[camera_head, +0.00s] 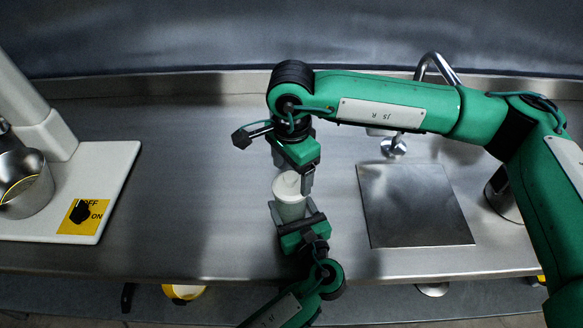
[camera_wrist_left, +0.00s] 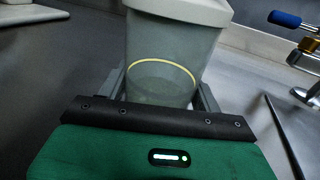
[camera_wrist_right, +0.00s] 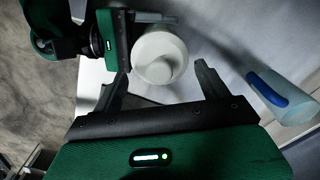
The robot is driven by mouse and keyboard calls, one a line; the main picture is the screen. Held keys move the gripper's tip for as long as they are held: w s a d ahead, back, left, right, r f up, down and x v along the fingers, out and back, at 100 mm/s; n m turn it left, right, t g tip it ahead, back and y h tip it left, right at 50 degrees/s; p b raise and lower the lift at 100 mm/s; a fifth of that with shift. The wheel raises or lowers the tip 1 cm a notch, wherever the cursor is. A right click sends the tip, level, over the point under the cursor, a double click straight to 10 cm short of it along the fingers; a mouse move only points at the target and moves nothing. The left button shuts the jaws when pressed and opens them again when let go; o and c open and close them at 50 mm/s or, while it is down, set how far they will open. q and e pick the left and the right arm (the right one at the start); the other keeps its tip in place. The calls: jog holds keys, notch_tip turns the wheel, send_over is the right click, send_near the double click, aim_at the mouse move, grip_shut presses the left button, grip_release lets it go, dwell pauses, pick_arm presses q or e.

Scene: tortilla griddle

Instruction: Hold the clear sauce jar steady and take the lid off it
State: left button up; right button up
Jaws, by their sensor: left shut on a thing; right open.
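The clear sauce jar (camera_head: 291,212) stands upright near the counter's front edge, with its pale lid (camera_head: 287,184) on top. In the left wrist view the jar (camera_wrist_left: 160,75) is translucent with a yellowish ring low inside, and the lid (camera_wrist_left: 180,9) sits on its rim. My left gripper (camera_head: 292,207) is shut on the jar's body, a finger on each side. My right gripper (camera_head: 294,174) is open at the lid, coming from behind it. In the right wrist view the round lid with its knob (camera_wrist_right: 160,60) shows ahead, between and beyond the open fingers (camera_wrist_right: 160,88).
A white machine base with a yellow on/off switch (camera_head: 80,216) and a metal pot (camera_head: 24,183) are at left. A square metal plate (camera_head: 414,205) lies right of the jar, with a faucet (camera_head: 436,62) behind. The counter between machine and jar is clear.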

aim_at(297, 218)
notch_tip(297, 218, up, 12)
dwell(0.7)
pick_arm(q)
jog(key=o, duration=1.2)
jog(key=c, duration=0.6)
jog(key=shift+p+v, duration=1.15)
jog(key=shift+v, duration=1)
jog(key=shift+p+v, duration=0.65)
jog(key=shift+v, duration=1.2)
pick_arm(e)
jog(key=shift+r, duration=1.8)
